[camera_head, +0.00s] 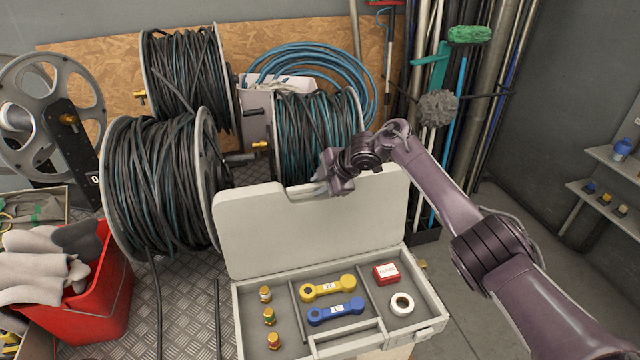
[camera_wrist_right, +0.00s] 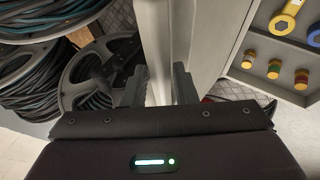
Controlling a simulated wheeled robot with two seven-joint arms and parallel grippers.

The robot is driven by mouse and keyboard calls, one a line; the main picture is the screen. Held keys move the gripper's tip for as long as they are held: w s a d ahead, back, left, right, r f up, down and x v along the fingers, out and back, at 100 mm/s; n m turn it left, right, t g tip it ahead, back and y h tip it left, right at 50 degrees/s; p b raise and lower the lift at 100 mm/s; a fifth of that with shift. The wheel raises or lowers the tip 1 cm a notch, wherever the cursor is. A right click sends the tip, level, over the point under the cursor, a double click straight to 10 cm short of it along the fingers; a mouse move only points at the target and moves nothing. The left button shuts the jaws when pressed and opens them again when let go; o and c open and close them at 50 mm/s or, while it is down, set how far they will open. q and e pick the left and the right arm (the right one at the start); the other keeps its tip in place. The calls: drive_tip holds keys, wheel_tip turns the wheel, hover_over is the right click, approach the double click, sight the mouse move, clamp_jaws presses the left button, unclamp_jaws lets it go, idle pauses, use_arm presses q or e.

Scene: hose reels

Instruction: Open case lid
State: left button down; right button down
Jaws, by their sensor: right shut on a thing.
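The pale grey case (camera_head: 330,345) stands in the lower middle of the head view with its lid (camera_head: 310,232) raised upright at the back. My right gripper (camera_head: 328,184) is at the lid's top edge and shut on it. In the right wrist view the lid (camera_wrist_right: 200,40) runs down between the two fingers (camera_wrist_right: 164,88). Inside the case are a yellow wrench (camera_head: 327,288), a blue wrench (camera_head: 335,311), a red box (camera_head: 386,273), a white tape roll (camera_head: 402,304) and several brass fittings (camera_head: 269,316). My left gripper is not in view.
Hose reels (camera_head: 150,185) stand behind and left of the case. A red bin (camera_head: 100,290) with grey gloves is at the left. Poles and brushes (camera_head: 438,107) lean at the back right. A wall shelf (camera_head: 610,190) is at the far right. Some floor right of the case is clear.

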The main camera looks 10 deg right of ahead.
drive_tip(key=shift+r, duration=0.2)
drive_tip(key=c, duration=1.4)
unclamp_jaws()
drive_tip(key=shift+o, duration=0.4)
drive_tip(key=shift+s+d+r, duration=0.15)
drive_tip(key=b+v, duration=0.2)
drive_tip(key=v, duration=0.5)
drive_tip(key=shift+s+r, duration=0.1)
